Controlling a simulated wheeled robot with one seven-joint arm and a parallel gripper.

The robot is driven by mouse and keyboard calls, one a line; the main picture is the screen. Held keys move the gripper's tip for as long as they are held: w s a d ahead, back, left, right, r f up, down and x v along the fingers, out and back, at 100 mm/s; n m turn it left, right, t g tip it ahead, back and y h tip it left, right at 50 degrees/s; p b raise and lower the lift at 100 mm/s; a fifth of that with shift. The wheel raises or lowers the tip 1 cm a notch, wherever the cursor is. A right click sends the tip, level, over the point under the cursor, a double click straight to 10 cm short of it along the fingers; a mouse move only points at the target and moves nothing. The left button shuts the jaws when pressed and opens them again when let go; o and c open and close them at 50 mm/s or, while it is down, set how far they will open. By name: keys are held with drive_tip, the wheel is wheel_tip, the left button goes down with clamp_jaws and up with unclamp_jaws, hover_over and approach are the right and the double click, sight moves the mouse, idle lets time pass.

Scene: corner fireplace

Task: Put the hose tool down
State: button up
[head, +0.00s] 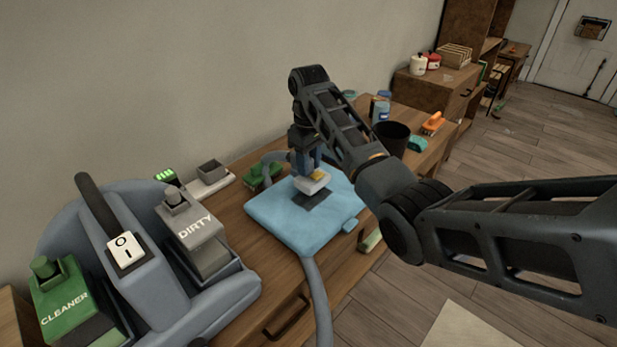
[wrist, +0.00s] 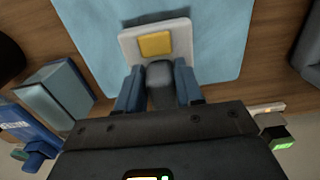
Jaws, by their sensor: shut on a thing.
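My gripper (head: 305,160) points down over a light blue cushion-like pad (head: 275,222) on the wooden table. Its blue fingers (wrist: 160,92) are shut on the grey neck of the hose tool (wrist: 180,45), which has a pale square head with a yellow patch. In the head view the tool's head (head: 313,181) is over the pad, beside a dark patch (head: 312,199) that may be stain or shadow. I cannot tell whether the head touches the pad. A grey-blue hose (head: 317,290) hangs over the table's front edge, and another stretch shows behind the gripper.
A grey-blue cleaning machine (head: 150,300) with a green CLEANER tank (head: 68,305) and a DIRTY tank (head: 195,230) stands at left. A green brush (head: 262,175) lies behind the pad. A black cup (head: 391,137), teal item (head: 417,144) and orange brush (head: 433,122) crowd the right.

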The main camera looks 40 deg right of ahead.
drive_tip(key=shift+w+f, duration=0.1)
drive_tip(key=shift+f, duration=2)
drive_tip(key=shift+f, duration=0.1)
drive_tip(key=o, duration=1)
wheel_tip(320, 180, up, 12)
drive_tip(key=shift+r+p, duration=0.15)
drive_tip(key=shift+p, duration=1.1)
